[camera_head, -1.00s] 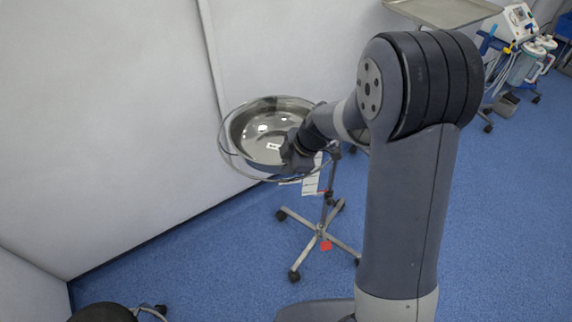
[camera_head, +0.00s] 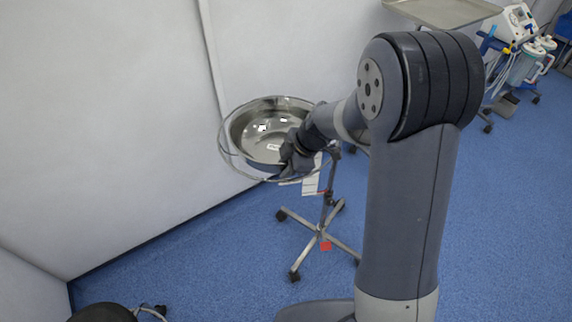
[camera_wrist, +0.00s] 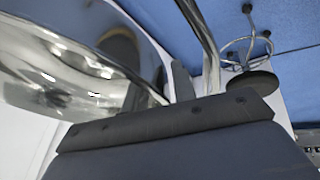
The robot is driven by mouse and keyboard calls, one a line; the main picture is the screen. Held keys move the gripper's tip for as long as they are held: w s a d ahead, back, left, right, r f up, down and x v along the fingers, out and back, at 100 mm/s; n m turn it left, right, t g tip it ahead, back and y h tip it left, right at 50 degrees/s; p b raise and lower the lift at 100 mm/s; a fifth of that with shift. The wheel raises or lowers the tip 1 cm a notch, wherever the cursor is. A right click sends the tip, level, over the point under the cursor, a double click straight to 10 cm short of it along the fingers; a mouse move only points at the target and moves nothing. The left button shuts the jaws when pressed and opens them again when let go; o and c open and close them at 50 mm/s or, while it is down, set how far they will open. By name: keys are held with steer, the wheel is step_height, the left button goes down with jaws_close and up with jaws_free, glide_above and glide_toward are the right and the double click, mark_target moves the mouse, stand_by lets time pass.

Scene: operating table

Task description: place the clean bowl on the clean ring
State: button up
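The clean bowl (camera_head: 262,132) is a shiny steel basin in the head view, with a small white label inside. It is over the clean ring (camera_head: 224,152), a thin metal hoop on a wheeled stand. The ring shows around the bowl's left and lower edge; I cannot tell whether they touch. My gripper (camera_head: 290,162) is at the bowl's right rim and appears shut on it. In the wrist view the bowl (camera_wrist: 60,80) fills the left side, and one dark finger stands by its rim. A metal bar, probably the ring (camera_wrist: 203,40), passes close by.
The stand's wheeled base (camera_head: 320,232) is on the blue floor. A pale wall is close behind the bowl. A metal tray (camera_head: 445,12) and medical equipment (camera_head: 520,50) are at the upper right. A dark round stool (camera_head: 102,312) is at the bottom left.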

steer(key=v, duration=1.2)
